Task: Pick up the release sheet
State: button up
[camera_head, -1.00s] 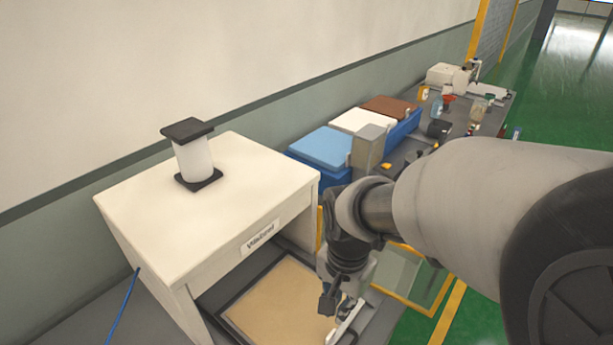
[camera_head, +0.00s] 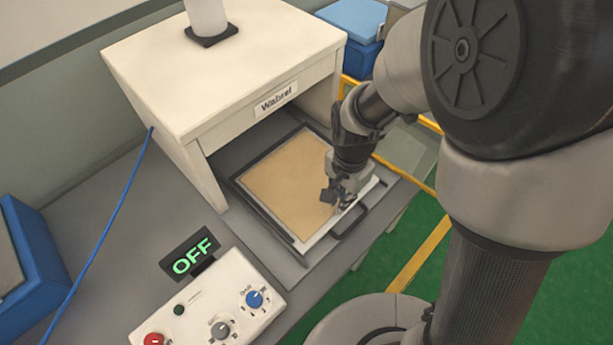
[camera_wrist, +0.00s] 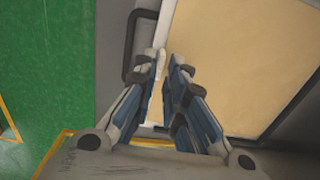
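A tan sheet (camera_head: 287,182) lies flat in a dark-framed tray (camera_head: 262,208) below the white press. A white margin (camera_head: 314,238) shows along its near and right edges; I cannot tell whether this is a separate sheet. The tan sheet (camera_wrist: 235,55) and the white margin (camera_wrist: 183,22) also show in the wrist view. My gripper (camera_head: 338,203) is low over the tray's right edge, near the handle. In the wrist view my gripper (camera_wrist: 168,55) points at the white margin with a narrow gap between its fingertips. Nothing is clearly held, and contact is unclear.
The white press (camera_head: 225,70) stands over the back of the tray. The tray's black handle (camera_head: 350,220) is close to my gripper. A blue cable (camera_head: 110,215) runs at left.

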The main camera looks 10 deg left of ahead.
notch_tip(320, 180, down, 5)
jog(key=shift+b, duration=1.1)
jog(key=shift+r, duration=0.1)
jog(key=shift+c, duration=0.2)
grip_shut()
jog(key=shift+w+r, duration=0.1)
